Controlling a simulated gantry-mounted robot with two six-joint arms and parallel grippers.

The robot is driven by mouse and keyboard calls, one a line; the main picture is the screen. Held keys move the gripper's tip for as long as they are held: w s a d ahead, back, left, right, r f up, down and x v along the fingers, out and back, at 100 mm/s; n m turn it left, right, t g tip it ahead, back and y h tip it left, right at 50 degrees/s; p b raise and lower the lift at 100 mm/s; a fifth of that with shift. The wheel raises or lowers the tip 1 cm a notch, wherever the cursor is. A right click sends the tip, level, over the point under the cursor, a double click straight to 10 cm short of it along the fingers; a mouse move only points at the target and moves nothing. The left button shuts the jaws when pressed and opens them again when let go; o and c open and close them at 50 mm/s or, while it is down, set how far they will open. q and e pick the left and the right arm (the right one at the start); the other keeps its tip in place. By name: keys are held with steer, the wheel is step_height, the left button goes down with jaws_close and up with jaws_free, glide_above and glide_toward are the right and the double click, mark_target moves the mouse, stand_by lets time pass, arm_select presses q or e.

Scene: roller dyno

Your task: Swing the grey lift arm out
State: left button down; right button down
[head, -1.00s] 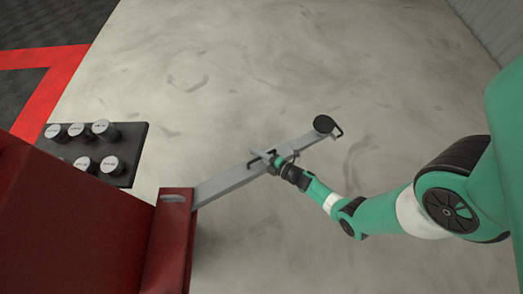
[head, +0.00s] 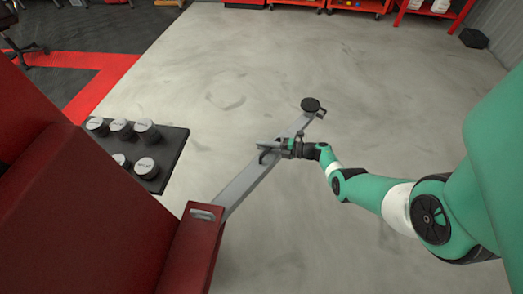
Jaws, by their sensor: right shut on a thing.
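The grey lift arm (head: 243,188) is a long flat bar in the head view. It reaches from a red post (head: 190,249) at the lower left out over the floor, up and to the right. A round black pad (head: 312,105) sits at its far end. My right gripper (head: 272,149) is at the outer half of the bar, shut on it, with my green arm coming in from the right. The exact contact of the fingers is too small to make out. My left gripper is not in view.
A large red body (head: 60,190) fills the left side. A dark shelf (head: 175,150) with several black, white-topped canisters (head: 147,131) juts from it. Red carts (head: 360,5) stand along the far edge. The concrete floor (head: 400,90) around the bar is clear.

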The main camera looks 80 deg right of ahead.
steer(key=shift+w+a, duration=0.1)
steer(key=c, duration=1.3)
jaws_free()
steer(key=o, duration=0.5)
steer(key=shift+w, duration=0.4)
steer(key=shift+c, duration=0.2)
steer(key=shift+s, duration=0.25)
steer(key=shift+s+r, duration=0.1)
steer(key=shift+s, duration=0.05)
steer(key=s+r+p, duration=0.1)
steer(key=s+p, duration=0.2)
steer(key=s, duration=0.8)
steer(key=shift+r, duration=0.4)
